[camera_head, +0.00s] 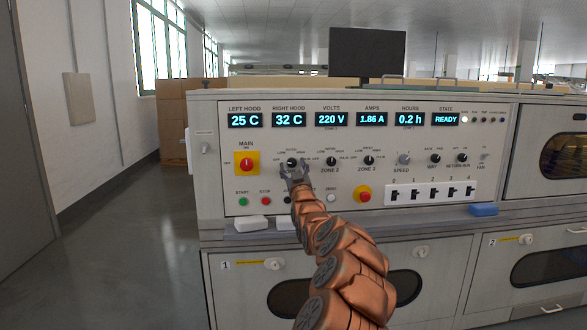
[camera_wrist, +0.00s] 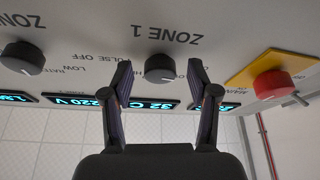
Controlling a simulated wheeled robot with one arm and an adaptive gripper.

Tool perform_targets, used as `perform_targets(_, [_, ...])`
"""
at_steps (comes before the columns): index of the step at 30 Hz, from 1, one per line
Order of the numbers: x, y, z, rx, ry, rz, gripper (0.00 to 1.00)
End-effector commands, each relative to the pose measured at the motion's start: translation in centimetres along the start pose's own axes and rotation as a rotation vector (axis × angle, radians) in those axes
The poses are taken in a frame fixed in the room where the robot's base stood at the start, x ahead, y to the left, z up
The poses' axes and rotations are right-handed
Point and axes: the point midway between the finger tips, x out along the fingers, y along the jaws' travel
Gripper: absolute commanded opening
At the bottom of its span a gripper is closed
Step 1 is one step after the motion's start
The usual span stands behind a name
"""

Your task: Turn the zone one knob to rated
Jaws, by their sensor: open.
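The zone one knob (camera_head: 292,162) is a black round knob on the grey control panel, right of the main switch. It also shows in the wrist view (camera_wrist: 161,69), under the upside-down ZONE 1 label. My gripper (camera_head: 291,167) is at this knob, with its fingers open. In the wrist view one finger is on each side of the knob, with a gap visible on both sides. The fingers partly cover the markings around the knob, and I cannot tell for sure which mark its pointer is at.
The red main switch on its yellow plate (camera_head: 246,163) is close to the left. The zone 2 knob (camera_head: 330,161) is close to the right. Displays line the panel above.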

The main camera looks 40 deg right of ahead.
Motion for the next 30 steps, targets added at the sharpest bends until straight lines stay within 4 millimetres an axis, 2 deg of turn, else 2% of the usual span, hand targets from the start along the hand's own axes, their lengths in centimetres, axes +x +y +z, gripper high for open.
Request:
perform_targets(2, [0.00, 0.00, -0.02, 0.000, 0.000, 0.000, 0.59])
perform_targets(19, [0.00, 0.03, -0.04, -0.001, 0.000, 0.000, 0.00])
perform_targets(30, [0.06, -0.15, -0.13, 0.063, 0.000, 0.024, 0.00])
